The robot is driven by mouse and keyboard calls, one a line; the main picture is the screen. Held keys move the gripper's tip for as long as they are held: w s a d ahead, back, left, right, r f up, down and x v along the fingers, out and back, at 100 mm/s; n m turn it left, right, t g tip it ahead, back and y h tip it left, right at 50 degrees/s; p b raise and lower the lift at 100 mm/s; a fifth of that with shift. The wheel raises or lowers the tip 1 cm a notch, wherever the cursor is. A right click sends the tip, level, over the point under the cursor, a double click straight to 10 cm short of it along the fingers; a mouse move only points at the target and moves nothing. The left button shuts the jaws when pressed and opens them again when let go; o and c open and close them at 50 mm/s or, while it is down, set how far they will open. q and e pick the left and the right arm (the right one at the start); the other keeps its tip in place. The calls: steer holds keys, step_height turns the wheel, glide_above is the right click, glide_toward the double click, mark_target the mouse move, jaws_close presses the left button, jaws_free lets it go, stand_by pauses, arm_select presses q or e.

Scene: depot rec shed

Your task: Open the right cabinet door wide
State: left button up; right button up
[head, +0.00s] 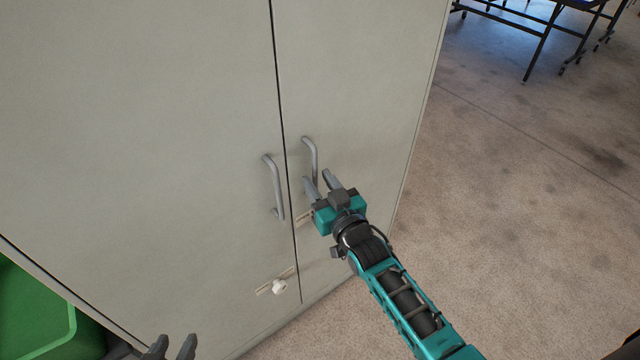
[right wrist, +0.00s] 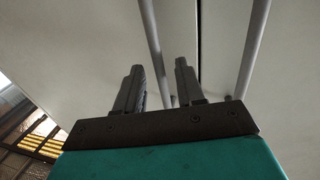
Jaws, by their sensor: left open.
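The grey cabinet's right door (head: 365,90) stands closed beside the left door (head: 140,130), with a thin dark seam between them. The right door's bar handle (head: 311,155) is upright. My right gripper (head: 322,180) is open at the lower part of this handle. In the right wrist view, the handle (right wrist: 151,35) runs between the two spread fingers of my right gripper (right wrist: 160,80), with gaps showing. The left door's handle (head: 274,185) stands just left of the seam. My left gripper (head: 170,346) is open at the bottom edge, partly cut off, away from the doors.
A green bin (head: 35,315) is at the lower left. The concrete floor (head: 520,200) right of the cabinet is clear. A dark-legged table (head: 540,40) stands far back at the right.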

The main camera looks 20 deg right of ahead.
jaws_close()
stand_by(0.4)
stand_by(0.4)
